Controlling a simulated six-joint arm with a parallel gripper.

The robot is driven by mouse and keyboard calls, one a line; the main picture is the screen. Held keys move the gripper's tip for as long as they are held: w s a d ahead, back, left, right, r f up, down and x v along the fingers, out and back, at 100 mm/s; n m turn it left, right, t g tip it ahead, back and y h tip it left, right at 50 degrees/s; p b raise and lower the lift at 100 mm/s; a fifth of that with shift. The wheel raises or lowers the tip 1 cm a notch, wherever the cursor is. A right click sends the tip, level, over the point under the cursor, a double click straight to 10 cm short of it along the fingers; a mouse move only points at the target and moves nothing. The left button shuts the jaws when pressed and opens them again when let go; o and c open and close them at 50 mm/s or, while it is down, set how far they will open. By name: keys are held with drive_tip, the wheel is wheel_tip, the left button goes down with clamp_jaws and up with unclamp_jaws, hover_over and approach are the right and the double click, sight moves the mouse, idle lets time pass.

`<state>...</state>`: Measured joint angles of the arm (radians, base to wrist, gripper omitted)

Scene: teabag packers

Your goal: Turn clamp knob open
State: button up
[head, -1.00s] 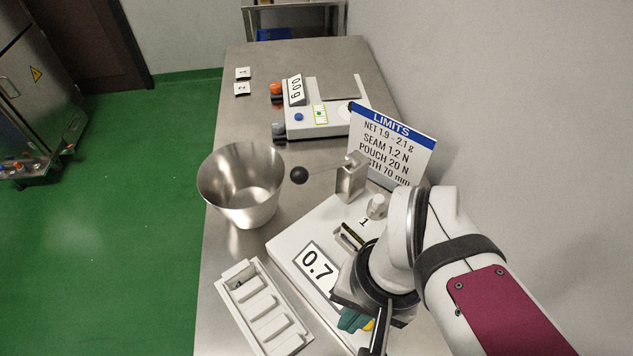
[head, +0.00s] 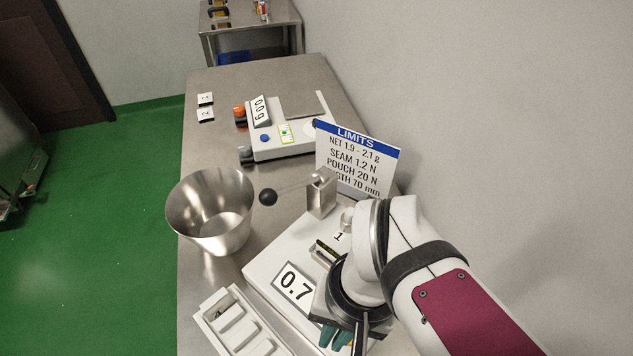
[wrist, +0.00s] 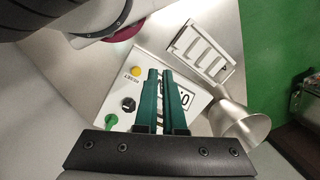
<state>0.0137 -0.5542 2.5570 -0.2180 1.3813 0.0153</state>
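A white tester (head: 268,258) with a 0.7 display (head: 294,283) stands on the steel table. A small pale cylindrical knob (head: 347,215) rises from it beside a "1" label, just beyond my wrist; I cannot tell if it is the clamp knob. In the wrist view the tester's panel shows a black knob (wrist: 128,103), a green knob (wrist: 111,120) and a yellow button (wrist: 134,70), left of my fingers. My gripper (wrist: 161,72) is over the tester, its two teal fingers apart with nothing seen held. The head view partly hides them behind my wrist.
A steel bowl (head: 188,216) and a white slotted tray (head: 212,312) stand left of the tester. A lever with a black ball (head: 268,197) reaches towards the bowl. A LIMITS sign (head: 357,162) and a scale (head: 290,140) stand behind.

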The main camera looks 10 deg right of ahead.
drive_tip(key=o, duration=0.5)
drive_tip(key=w+d+m, duration=0.3)
drive_tip(key=w+d+r+m+y, duration=0.1)
drive_tip(key=w+m, duration=0.1)
drive_tip(key=shift+d, duration=0.15)
drive_tip(key=shift+c, duration=0.2)
drive_tip(key=shift+o, duration=1.3)
drive_tip(key=w+d+m, duration=0.2)
drive_tip(key=d, duration=0.1)
drive_tip(key=w+d+m, duration=0.1)
drive_tip(key=d+m, duration=0.1)
drive_tip(key=shift+f+y, duration=0.1)
drive_tip(key=shift+y, duration=0.2)
drive_tip(key=o, duration=0.3)
drive_tip(key=w+d+f+m+t+y, duration=0.1)
drive_tip(key=d+f+m, duration=0.1)
drive_tip(key=d+m, duration=0.3)
drive_tip(key=d, duration=0.3)
drive_tip(key=shift+w+d+m, duration=0.25)
drive_tip(key=shift+d+m, duration=0.05)
drive_tip(key=shift+d, duration=0.05)
drive_tip(key=x, duration=1.4)
drive_tip(key=shift+a+f, duration=0.25)
drive_tip(key=shift+f, duration=0.1)
drive_tip(key=shift+a+f, duration=0.1)
drive_tip(key=shift+f, duration=0.2)
clamp_jaws()
